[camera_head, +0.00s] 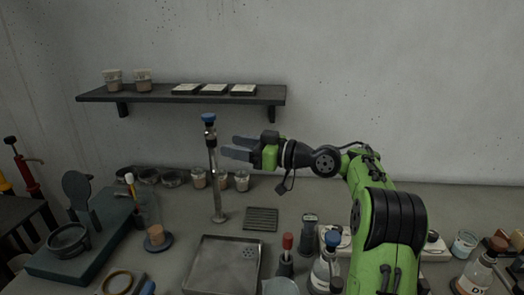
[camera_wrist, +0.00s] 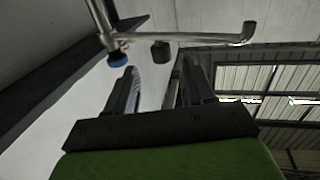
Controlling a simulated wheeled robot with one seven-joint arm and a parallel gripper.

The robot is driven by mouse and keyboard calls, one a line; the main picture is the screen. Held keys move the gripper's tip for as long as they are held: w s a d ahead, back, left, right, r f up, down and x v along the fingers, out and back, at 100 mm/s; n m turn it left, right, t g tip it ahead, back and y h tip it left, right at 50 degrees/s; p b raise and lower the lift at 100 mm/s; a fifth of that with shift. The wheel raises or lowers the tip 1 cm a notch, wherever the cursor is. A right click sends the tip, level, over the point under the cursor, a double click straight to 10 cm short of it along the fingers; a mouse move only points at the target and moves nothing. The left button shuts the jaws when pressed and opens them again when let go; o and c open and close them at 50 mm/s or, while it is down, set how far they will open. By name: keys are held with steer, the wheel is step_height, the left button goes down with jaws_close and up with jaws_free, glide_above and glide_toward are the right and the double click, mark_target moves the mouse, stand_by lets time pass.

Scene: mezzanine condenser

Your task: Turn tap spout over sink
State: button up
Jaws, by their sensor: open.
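The tap is a tall metal column (camera_head: 217,185) with a blue cap (camera_head: 208,118), upright behind the shallow metal sink (camera_head: 190,273). Its spout is hard to make out in the head view. In the wrist view the spout (camera_wrist: 200,37) is a thin metal tube running right to a bent tip, with the blue cap (camera_wrist: 117,59) at left. My gripper (camera_head: 231,147) is level with the upper part of the tap, just to its right in the head view. In the wrist view its two fingers (camera_wrist: 158,75) are apart with nothing between them. I cannot tell whether they touch the tap.
A wall shelf (camera_head: 180,97) with cups and flat boxes is above and behind. Small cups (camera_head: 242,181) stand behind the tap. A ribbed dark mat (camera_head: 262,218) lies right of its base. A red-topped bottle (camera_head: 287,255) and a blue-capped bottle (camera_head: 325,268) stand right of the sink.

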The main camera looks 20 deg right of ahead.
steer(key=v, duration=0.8)
steer(key=shift+s+d, duration=0.25)
steer(key=shift+s, duration=0.05)
